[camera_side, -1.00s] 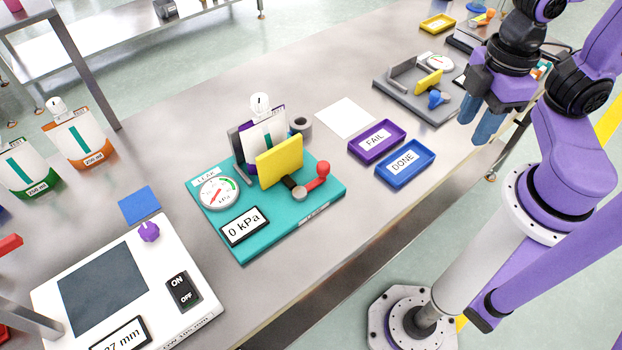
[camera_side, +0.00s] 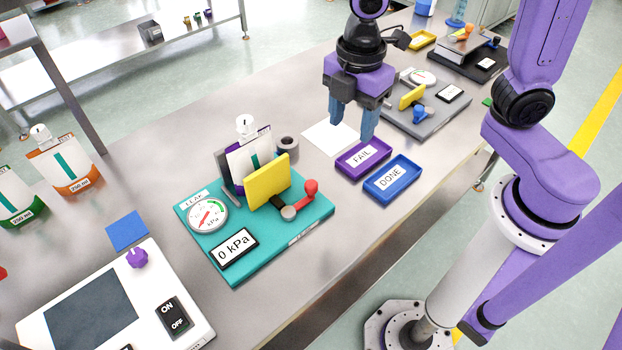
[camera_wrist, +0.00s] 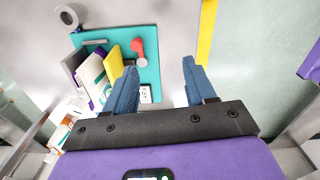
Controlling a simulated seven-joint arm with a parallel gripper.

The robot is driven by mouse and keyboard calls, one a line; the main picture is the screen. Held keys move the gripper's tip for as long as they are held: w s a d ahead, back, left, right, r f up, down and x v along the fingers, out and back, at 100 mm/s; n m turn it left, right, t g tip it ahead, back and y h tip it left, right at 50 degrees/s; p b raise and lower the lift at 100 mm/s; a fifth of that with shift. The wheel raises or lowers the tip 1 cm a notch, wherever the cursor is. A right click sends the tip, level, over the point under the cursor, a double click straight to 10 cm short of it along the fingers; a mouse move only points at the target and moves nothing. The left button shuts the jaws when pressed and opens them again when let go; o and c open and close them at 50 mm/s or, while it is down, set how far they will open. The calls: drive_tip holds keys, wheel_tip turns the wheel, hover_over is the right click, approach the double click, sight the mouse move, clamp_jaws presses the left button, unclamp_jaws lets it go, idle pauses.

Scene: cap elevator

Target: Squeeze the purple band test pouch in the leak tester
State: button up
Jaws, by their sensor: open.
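The teal leak tester (camera_side: 290,236) stands on the bench, its display reading 0 kPa. The purple band test pouch (camera_side: 248,160) stands upright between its grey back plate and the yellow press plate (camera_side: 267,182). I cannot tell whether the yellow plate touches it. A red-knobbed lever (camera_side: 311,187) sits at the tester's right side. My gripper (camera_side: 354,124) is open and empty, pointing down above the white sheet, behind and right of the tester. In the wrist view the pouch (camera_wrist: 93,70), yellow plate (camera_wrist: 113,62) and red lever (camera_wrist: 138,50) lie ahead of my gripper's fingers (camera_wrist: 158,84).
A purple FAIL tray (camera_side: 345,166) and a blue DONE tray (camera_side: 373,190) lie right of the tester. A tape roll (camera_side: 289,143) stands behind it. A grey fixture (camera_side: 433,123) is farther back. Orange (camera_side: 72,186) and green pouches stand left. A white on/off machine (camera_side: 70,338) is in front.

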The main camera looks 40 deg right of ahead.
sight(312, 183)
drive_tip(key=w+a+f+n, duration=0.1)
drive_tip(key=w+a+n, duration=0.25)
drive_tip(key=w, duration=0.25)
drive_tip(key=shift+m, duration=0.25)
wheel_tip(312, 183, down, 18)
drive_tip(key=shift+a+r, duration=0.1)
drive_tip(key=shift+r, duration=0.1)
clamp_jaws()
